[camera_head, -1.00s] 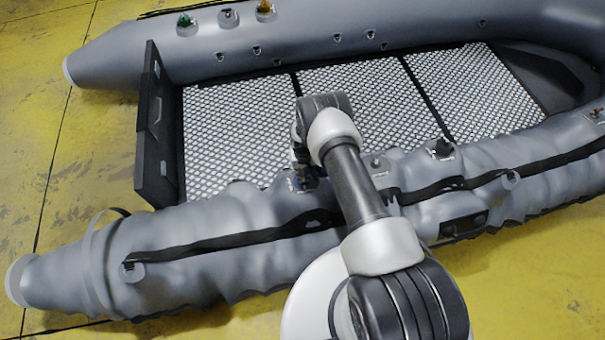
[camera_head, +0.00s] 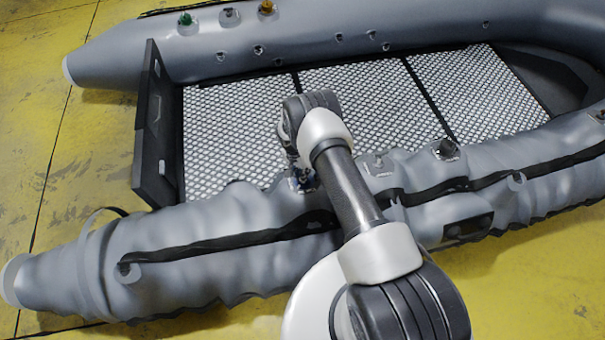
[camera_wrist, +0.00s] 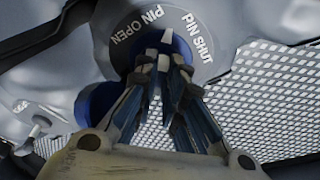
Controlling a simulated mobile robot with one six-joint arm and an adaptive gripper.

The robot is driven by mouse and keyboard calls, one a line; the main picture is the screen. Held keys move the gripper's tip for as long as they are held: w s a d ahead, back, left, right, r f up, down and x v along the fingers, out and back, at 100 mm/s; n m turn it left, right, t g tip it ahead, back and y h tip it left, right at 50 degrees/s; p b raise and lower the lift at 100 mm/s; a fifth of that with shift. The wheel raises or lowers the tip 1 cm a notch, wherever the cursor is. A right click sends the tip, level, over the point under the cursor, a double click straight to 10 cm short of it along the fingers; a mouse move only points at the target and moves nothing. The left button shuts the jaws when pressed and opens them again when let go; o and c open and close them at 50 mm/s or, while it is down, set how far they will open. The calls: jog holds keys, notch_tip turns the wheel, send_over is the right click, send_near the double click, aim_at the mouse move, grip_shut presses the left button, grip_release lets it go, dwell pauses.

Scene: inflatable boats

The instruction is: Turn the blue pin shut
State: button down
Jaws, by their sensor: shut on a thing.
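The blue pin (camera_wrist: 184,50) sits in a grey collar (camera_wrist: 128,18) marked PIN OPEN on the left and PIN SHUT on the right. A pale pointer mark on the pin lies between the two labels, close to the P of PIN SHUT. My gripper (camera_wrist: 166,64) is shut on the pin; its fingers hide most of it. In the head view my gripper (camera_head: 301,178) is at the near tube (camera_head: 235,217) of the grey boat, largely covered by my wrist, and the pin cannot be made out clearly there.
Other fittings (camera_head: 377,164) stand along the near tube to the right. A green pin (camera_head: 185,20) and an orange pin (camera_head: 266,8) are on the far tube. The patterned boat floor (camera_head: 235,120) beyond my gripper is clear. A black strap runs along the near tube.

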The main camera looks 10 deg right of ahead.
jog(key=m, duration=0.4)
jog(key=shift+w+a+g+h, duration=0.1)
jog(key=shift+w+g+h, duration=0.1)
jog(key=shift+g+h, duration=0.15)
jog(key=shift+w+m+g, duration=0.1)
jog(key=shift+m+g, duration=0.35)
jog(key=shift+m, duration=1.95)
jog(key=c, duration=1.7)
grip_release()
jog(key=v, duration=1.2)
